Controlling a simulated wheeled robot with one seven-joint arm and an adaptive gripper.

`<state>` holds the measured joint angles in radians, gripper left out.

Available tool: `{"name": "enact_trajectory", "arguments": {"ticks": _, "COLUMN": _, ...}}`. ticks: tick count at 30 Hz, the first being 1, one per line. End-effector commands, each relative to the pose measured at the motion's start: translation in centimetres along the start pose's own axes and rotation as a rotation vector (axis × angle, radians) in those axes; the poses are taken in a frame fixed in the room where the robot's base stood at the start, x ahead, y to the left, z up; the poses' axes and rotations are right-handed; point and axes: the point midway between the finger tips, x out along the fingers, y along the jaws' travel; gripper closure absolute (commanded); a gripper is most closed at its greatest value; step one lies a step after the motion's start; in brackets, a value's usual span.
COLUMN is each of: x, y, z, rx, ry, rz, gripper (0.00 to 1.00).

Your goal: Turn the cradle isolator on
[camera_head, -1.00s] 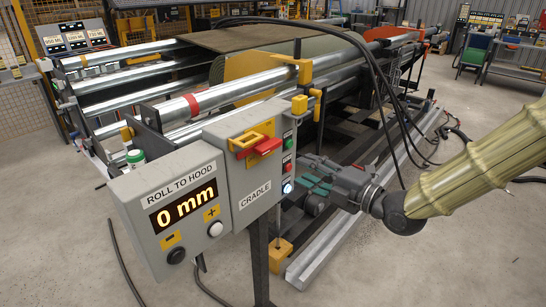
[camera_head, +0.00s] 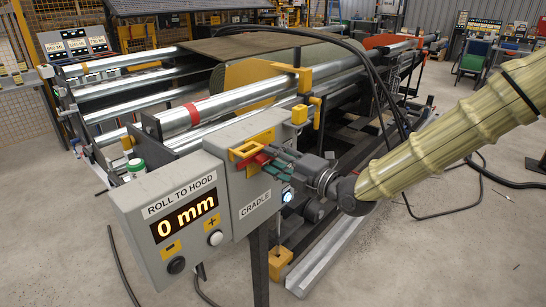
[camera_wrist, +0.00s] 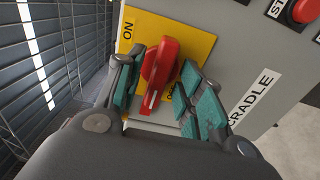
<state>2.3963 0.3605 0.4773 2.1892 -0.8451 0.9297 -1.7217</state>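The cradle isolator is a red rotary handle (camera_head: 256,164) on a yellow plate (camera_head: 258,140), on the front of the grey CRADLE box (camera_head: 250,190). In the wrist view the red handle (camera_wrist: 160,68) stands out from the yellow plate (camera_wrist: 190,36). An "ON" label shows at the plate's upper left; a lower label is mostly hidden behind the handle and fingers. My gripper (camera_head: 276,162) is at the handle, coming from the right. In the wrist view its teal-padded fingers (camera_wrist: 162,92) are apart, one on each side of the handle, with narrow gaps visible.
A ROLL TO HOOD panel (camera_head: 180,210) reading 0 mm is left of the box. A lit push button (camera_head: 287,195) sits below my gripper on the box. Black cables (camera_head: 375,80) hang behind my arm. Metal rollers (camera_head: 230,105) lie behind the box.

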Motion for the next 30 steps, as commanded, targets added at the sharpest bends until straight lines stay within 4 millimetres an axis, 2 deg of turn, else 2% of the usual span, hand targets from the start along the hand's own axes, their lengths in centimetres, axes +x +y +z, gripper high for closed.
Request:
{"name": "enact_trajectory", "arguments": {"ticks": 12, "x": 0.66, "y": 0.01, "z": 0.02, "rx": 0.000, "ry": -0.001, "rz": 0.000, "gripper": 0.62}}
{"name": "enact_trajectory", "arguments": {"ticks": 18, "x": 0.64, "y": 0.00, "z": 0.03, "rx": 0.000, "ry": -0.001, "rz": 0.000, "gripper": 0.99}}
{"name": "enact_trajectory", "arguments": {"ticks": 30, "x": 0.60, "y": -0.06, "z": 0.05, "rx": 0.039, "ry": -0.001, "rz": 0.000, "gripper": 1.00}}
